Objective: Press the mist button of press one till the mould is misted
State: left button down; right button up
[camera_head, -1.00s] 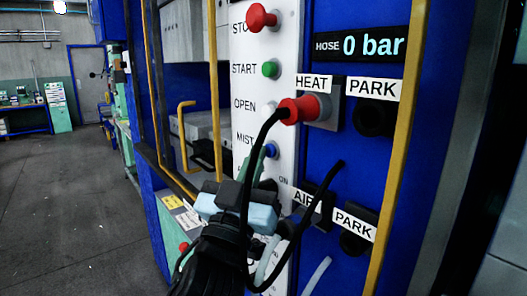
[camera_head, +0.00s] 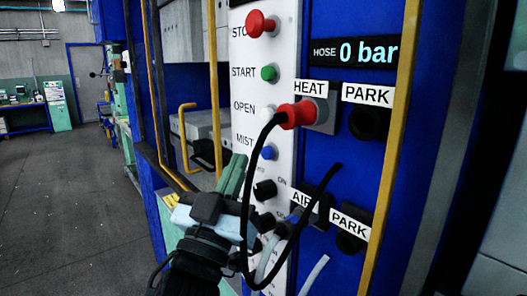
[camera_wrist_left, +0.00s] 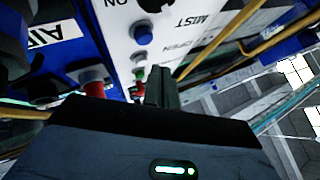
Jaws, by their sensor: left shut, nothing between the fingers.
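The blue mist button (camera_head: 268,152) sits beside the MIST label on the white panel (camera_head: 284,60) of the press. My left gripper (camera_head: 236,165) is shut and empty, with its grey-green fingertips left of and slightly below the button. A gap shows between the tips and the button, so they look apart. In the left wrist view the closed fingers (camera_wrist_left: 161,80) point towards the panel, and the blue button (camera_wrist_left: 142,34) is clear of them. Whether the mould is misted cannot be told. My right gripper is not in view.
A red stop button (camera_head: 258,23), a green start button (camera_head: 268,73) and a white open button (camera_head: 268,111) stand above. A red plug (camera_head: 298,114) sits at HEAT, its black cable (camera_head: 245,215) looping in front of the panel. Yellow rails (camera_head: 214,85) flank the panel.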

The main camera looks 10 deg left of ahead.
pick_arm(q)
jog(key=shift+s+a, duration=0.85)
jog(key=shift+s, duration=0.2)
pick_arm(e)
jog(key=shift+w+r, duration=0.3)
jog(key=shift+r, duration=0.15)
pick_arm(q)
notch_tip(320, 180, down, 35)
jog(key=s+a+g+p, duration=0.1)
jog(key=s+g, duration=0.2)
jog(key=g, duration=0.6)
jog(key=s+a+f+g, duration=0.1)
jog(key=s+f+g, duration=0.2)
jog(key=s+f, duration=0.8)
jog(key=s+a+f+g+y, duration=0.1)
jog(key=s+f+g, duration=0.3)
jog(key=s+f, duration=0.8)
jog(key=shift+s+a+m+p, duration=0.45)
jog(key=shift+s+a, duration=0.2)
jog(key=shift+s, duration=0.1)
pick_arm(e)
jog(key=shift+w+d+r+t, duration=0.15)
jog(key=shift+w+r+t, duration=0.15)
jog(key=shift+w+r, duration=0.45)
